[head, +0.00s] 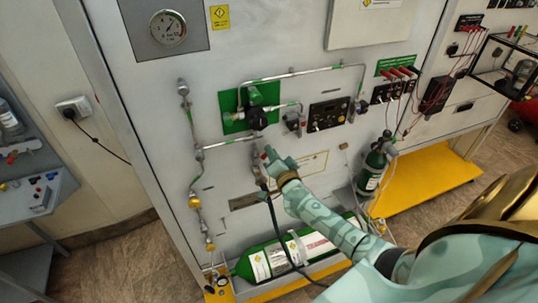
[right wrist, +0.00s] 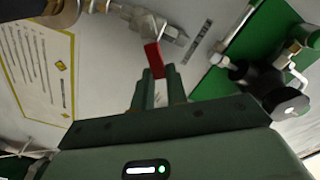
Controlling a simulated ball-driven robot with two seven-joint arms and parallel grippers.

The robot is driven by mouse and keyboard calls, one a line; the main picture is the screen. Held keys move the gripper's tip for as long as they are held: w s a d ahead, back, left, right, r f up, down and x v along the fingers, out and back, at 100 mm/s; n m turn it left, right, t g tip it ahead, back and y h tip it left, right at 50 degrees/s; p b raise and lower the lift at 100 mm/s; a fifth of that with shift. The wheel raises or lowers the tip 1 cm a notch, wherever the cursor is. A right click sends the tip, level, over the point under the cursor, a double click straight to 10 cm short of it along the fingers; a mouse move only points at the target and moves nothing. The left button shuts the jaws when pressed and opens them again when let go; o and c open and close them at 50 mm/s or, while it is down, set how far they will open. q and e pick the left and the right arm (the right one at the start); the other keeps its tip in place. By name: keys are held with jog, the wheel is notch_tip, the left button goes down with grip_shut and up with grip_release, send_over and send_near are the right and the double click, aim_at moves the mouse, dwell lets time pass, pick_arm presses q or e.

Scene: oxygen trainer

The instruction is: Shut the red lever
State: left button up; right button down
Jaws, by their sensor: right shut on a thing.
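The red lever (right wrist: 154,57) shows in the right wrist view, on a metal valve fitting (right wrist: 170,30) on the grey panel. My right gripper (right wrist: 158,78) reaches it from below, with the lever between its fingertips, shut on it. In the head view the right gripper (head: 271,158) is at the panel's middle, and its fingers hide most of the lever. My left gripper is in neither view.
A green plate with a black regulator (right wrist: 265,85) is close to the right of the gripper in the wrist view. A label plate (right wrist: 40,65) is at left. A large green cylinder (head: 285,257) lies below, and a small one (head: 372,172) stands at right.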

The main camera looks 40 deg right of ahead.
jog(key=shift+s+d+f+m+b, duration=0.15)
jog(key=shift+f+m+b, duration=0.45)
jog(key=shift+m, duration=0.65)
jog(key=shift+w+d+f+m+b, duration=0.15)
jog(key=shift+f+m+b, duration=0.45)
jog(key=shift+m, duration=0.6)
jog(key=shift+s+d+f+m+b, duration=0.2)
jog(key=shift+f+m+b, duration=0.4)
jog(key=shift+m, duration=0.65)
jog(key=c, duration=1.4)
grip_release()
jog(key=v, duration=1.6)
jog(key=shift+s+a, duration=0.1)
